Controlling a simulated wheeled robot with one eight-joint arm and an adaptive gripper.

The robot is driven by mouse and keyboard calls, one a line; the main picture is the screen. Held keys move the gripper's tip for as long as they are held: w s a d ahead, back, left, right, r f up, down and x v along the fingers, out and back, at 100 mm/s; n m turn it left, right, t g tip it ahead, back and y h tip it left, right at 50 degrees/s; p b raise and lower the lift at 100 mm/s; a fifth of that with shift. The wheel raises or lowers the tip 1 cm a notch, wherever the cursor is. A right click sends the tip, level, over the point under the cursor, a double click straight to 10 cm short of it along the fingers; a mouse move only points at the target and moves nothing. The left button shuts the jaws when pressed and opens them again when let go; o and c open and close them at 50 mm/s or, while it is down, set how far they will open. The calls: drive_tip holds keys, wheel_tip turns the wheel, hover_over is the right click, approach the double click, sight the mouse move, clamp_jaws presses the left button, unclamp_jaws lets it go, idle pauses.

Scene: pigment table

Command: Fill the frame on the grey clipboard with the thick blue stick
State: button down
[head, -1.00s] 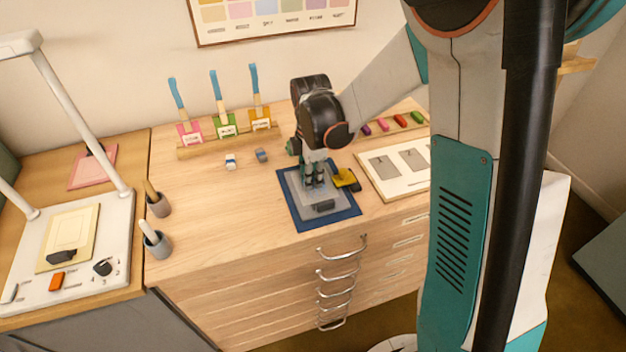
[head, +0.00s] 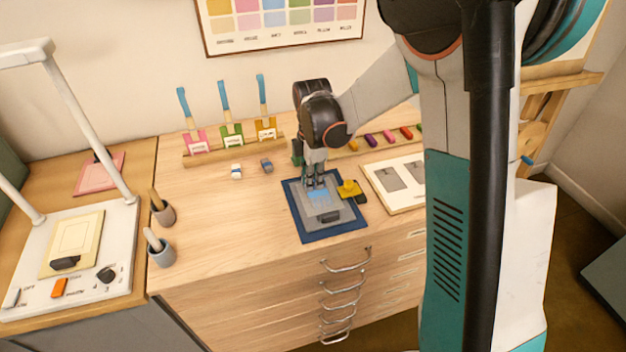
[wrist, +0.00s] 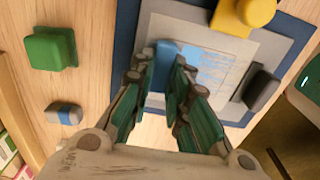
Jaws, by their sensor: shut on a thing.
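The grey clipboard (head: 335,222) lies on a dark blue mat (head: 312,237); its dark clip (wrist: 262,86) is at the right in the wrist view. Pale blue streaks (wrist: 208,68) cover part of the white sheet on the clipboard, and a blue patch (head: 319,194) shows in the head view. My gripper (wrist: 160,78) is over the clipboard, pointing down, shut on the thick blue stick (wrist: 165,50). Only part of the stick shows between the fingers. Its tip is at or close to the sheet; contact is hard to tell. The fingers hide part of the sheet.
A yellow knobbed block (head: 349,188) sits at the clipboard's right edge. A white board (head: 400,198) with grey panels is to the right. Bare wood lies left of the mat.

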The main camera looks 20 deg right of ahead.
sight(322, 208)
drive_tip(key=shift+s, duration=0.2)
drive_tip(key=shift+s+f, duration=0.2)
drive_tip(key=shift+s, duration=1.1)
drive_tip(key=shift+s, duration=2.4)
drive_tip(key=shift+r, duration=0.1)
drive_tip(key=shift+w, duration=0.15)
drive_tip(key=shift+w+b, duration=0.35)
drive_tip(key=shift+w, duration=3.4)
drive_tip(key=shift+r, duration=0.2)
